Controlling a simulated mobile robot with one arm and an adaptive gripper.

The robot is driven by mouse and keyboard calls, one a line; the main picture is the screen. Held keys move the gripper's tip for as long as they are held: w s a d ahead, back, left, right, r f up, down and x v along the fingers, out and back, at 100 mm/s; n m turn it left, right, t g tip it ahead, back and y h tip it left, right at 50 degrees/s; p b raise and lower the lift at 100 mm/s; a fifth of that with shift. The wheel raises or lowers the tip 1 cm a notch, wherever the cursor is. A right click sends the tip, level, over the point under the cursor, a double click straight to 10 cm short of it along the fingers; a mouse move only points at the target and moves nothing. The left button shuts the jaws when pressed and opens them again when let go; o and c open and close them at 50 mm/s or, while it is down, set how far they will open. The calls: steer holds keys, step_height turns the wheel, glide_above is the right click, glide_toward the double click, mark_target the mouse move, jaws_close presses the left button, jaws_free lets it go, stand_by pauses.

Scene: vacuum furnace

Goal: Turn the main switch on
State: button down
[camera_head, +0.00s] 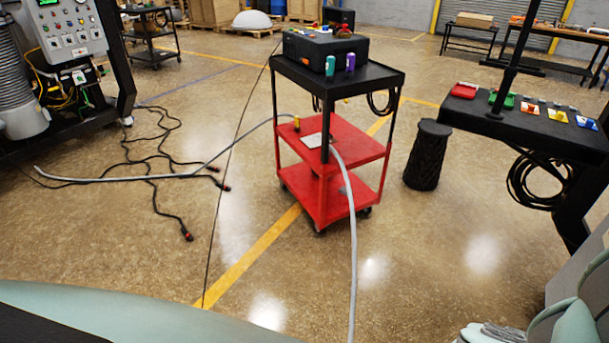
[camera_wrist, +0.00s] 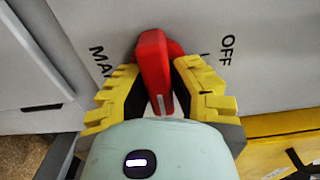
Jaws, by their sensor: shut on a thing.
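The main switch is a red rotary handle (camera_wrist: 152,62) on a light grey panel (camera_wrist: 100,18) in the wrist view. The handle runs roughly up and down in the picture, with a white mark near its lower end. "OFF" is printed to its right; part of a word starting with "MA" shows to its left, the rest hidden. My gripper (camera_wrist: 156,82) has its yellow-padded fingers on either side of the handle and is shut on it. I cannot make out the switch in the head view.
A red cart (camera_head: 340,138) with a black top stands mid-floor. Cables (camera_head: 160,160) and a grey hose (camera_head: 350,230) lie around it. A control cabinet (camera_head: 65,35) is at upper left, a black bin (camera_head: 427,155) right of the cart. A yellow surface (camera_wrist: 285,125) is below the panel.

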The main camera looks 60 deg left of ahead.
steer(key=shift+f, duration=0.1)
stand_by(0.3)
steer(key=c, duration=0.9)
jaws_free()
steer(key=shift+o, duration=0.2)
steer(key=v, duration=1.2)
